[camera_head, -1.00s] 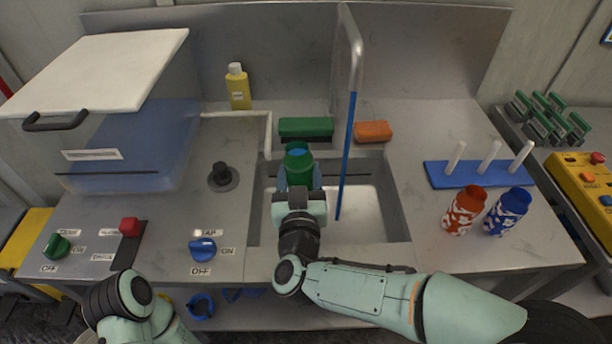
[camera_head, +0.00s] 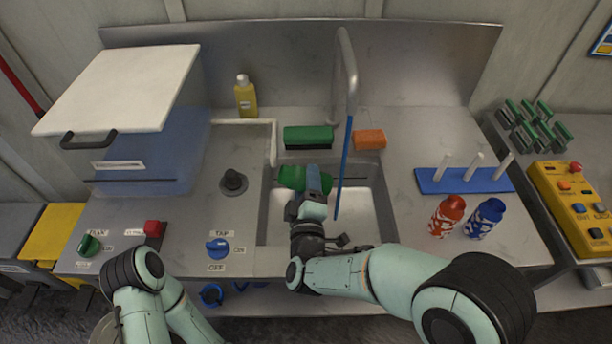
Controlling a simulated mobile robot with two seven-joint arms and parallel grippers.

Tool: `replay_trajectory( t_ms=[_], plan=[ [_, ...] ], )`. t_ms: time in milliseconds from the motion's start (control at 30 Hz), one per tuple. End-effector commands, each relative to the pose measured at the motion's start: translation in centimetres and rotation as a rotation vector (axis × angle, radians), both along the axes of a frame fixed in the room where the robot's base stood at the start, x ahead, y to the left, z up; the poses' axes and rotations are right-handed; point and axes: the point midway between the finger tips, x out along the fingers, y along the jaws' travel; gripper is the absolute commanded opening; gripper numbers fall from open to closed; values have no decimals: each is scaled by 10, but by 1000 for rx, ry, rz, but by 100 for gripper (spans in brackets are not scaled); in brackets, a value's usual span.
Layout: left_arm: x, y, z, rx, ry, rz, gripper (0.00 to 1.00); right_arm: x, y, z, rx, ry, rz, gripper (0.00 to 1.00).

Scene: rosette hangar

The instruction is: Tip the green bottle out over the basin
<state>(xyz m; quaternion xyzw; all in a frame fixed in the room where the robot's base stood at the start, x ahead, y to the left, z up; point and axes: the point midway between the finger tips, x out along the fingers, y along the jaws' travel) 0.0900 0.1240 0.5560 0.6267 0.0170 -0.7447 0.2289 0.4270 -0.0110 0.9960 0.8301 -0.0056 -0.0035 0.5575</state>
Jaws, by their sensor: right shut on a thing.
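The green bottle (camera_head: 292,177) lies tipped on its side over the left part of the basin (camera_head: 374,215), its long axis roughly level and pointing left. My right gripper (camera_head: 313,184) is shut on the green bottle, coming from the front. The bottle's mouth is hard to make out. A blue stream (camera_head: 345,165) hangs from the tall tap (camera_head: 346,75) into the basin, just right of the bottle. My left arm shows at the lower left, but its gripper is not in view.
A red patterned bottle (camera_head: 447,215) and a blue patterned bottle (camera_head: 486,217) stand right of the basin, before a blue peg rack (camera_head: 465,181). A green block (camera_head: 308,137) and an orange sponge (camera_head: 370,140) lie behind the basin. A lidded bin (camera_head: 140,150) stands left.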

Motion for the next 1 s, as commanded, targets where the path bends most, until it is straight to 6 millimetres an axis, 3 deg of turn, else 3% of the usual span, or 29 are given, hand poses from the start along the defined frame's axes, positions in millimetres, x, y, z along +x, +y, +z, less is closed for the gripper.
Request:
replay_trajectory(
  t_ms=[767,933,1000],
  plan=[
    [36,0,74,0,-41,0,43,1,0,10,-577,6,1,33],
    [46,0,88,0,-54,0,43,1,1,12,-702,8,1,24],
    [50,0,93,0,-58,1,43,1,1,12,-751,7,1,12]
  ],
)
